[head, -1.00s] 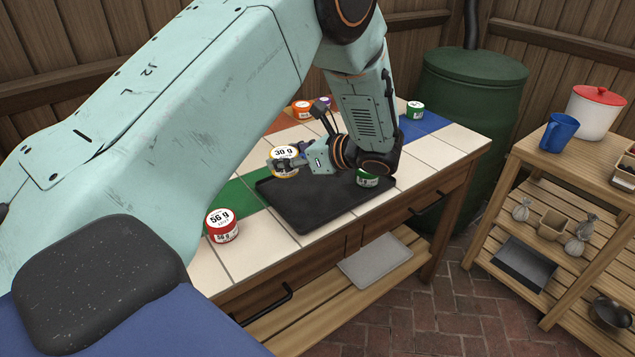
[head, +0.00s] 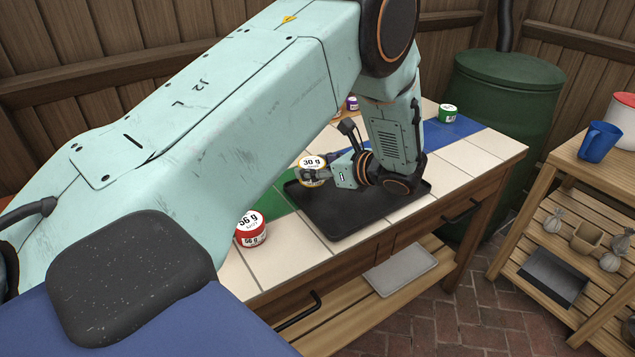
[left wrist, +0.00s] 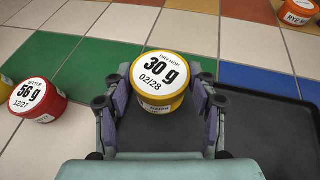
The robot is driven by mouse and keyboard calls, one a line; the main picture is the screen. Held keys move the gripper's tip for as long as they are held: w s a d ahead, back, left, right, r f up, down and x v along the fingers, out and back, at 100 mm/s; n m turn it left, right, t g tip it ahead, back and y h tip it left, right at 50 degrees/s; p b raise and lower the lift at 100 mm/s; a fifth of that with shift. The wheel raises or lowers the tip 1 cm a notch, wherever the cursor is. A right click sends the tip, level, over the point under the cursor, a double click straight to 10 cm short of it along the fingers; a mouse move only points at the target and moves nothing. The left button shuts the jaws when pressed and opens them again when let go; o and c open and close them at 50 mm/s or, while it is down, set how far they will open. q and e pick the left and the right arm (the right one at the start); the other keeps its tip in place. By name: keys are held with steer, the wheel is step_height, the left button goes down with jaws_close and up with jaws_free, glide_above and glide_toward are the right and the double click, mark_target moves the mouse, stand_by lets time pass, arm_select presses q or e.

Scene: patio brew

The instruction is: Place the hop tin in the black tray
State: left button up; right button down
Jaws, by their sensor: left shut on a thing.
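The hop tin (head: 311,177) is yellow with a white lid reading 30 g; its lid reads DRY HOP in the left wrist view (left wrist: 159,78). My left gripper (head: 318,176) is shut on it, with a finger on each side in the left wrist view (left wrist: 160,108). The black tray (head: 345,222) lies flat on the tiled table. The tin is at the tray's far left corner in the head view; its height above the tray is hard to tell. The tray also shows right of the gripper in the left wrist view (left wrist: 280,115). My right gripper is out of view.
A red 56 g tin (head: 251,230) stands left of the tray on the tiled table (head: 275,262). A green tin (head: 447,113) and a purple tin (head: 352,103) stand farther back. An orange tin (left wrist: 297,13) shows in the left wrist view. A wooden shelf (head: 550,235) is at right.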

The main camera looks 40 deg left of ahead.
arm_select(q)
steer(key=f, duration=0.1)
steer(key=f+b, duration=0.1)
steer(key=shift+s+d+f, duration=0.2)
steer(key=shift+d+f, duration=0.1)
steer(key=shift+f, duration=0.35)
steer(key=shift+w+a+f, duration=0.15)
steer(key=shift+w+a, duration=0.05)
steer(key=shift+a, duration=0.05)
steer(key=o, duration=0.8)
steer(key=shift+o, duration=1.4)
steer(key=shift+s+d, duration=0.1)
steer(key=shift+s, duration=0.05)
steer(key=shift+o, duration=0.2)
